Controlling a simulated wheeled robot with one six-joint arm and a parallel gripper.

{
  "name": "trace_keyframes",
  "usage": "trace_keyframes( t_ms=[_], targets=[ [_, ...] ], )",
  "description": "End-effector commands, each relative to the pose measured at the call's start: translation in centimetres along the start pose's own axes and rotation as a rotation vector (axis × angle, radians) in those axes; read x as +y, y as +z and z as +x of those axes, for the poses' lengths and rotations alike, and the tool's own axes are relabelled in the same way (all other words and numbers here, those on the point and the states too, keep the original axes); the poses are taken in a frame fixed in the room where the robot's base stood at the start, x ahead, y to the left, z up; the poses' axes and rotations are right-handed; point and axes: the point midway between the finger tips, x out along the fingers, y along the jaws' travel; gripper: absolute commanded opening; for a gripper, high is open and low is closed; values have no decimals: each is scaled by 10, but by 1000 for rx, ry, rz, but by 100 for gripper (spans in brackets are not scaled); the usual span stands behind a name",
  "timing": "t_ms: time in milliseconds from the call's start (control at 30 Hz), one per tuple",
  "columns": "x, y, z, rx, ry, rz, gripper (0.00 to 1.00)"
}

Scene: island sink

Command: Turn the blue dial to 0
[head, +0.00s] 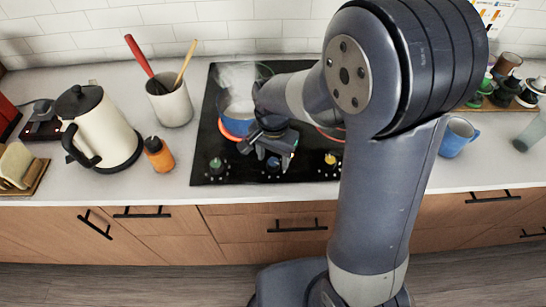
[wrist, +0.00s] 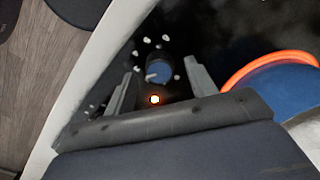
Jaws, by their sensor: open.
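The blue dial (wrist: 160,70) shows in the wrist view on the black cooktop, ringed by white marks, with an orange light beside it. The dial's exact setting is too small to read. My gripper (wrist: 161,82) is open, with one finger on each side of the dial; whether they touch it cannot be told. In the head view my gripper (head: 275,155) is low over the front of the cooktop (head: 205,140), and the blue dial (head: 273,162) shows partly between its fingers.
A steaming blue pot (head: 236,108) stands on a glowing orange burner just behind my gripper. A green dial (head: 216,163) is to the left and a yellow dial (head: 330,158) to the right. An orange bottle (head: 158,155) and a kettle (head: 105,125) stand on the left counter.

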Motion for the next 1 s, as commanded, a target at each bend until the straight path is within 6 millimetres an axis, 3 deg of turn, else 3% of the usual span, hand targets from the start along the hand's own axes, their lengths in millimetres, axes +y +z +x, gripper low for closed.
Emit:
trace_keyframes(
  t_ms=[133,433,1000],
  targets=[
    [0,0,10,-1,1,0,53],
    [0,0,13,0,0,0,53],
    [0,0,12,0,0,0,9]
  ],
)
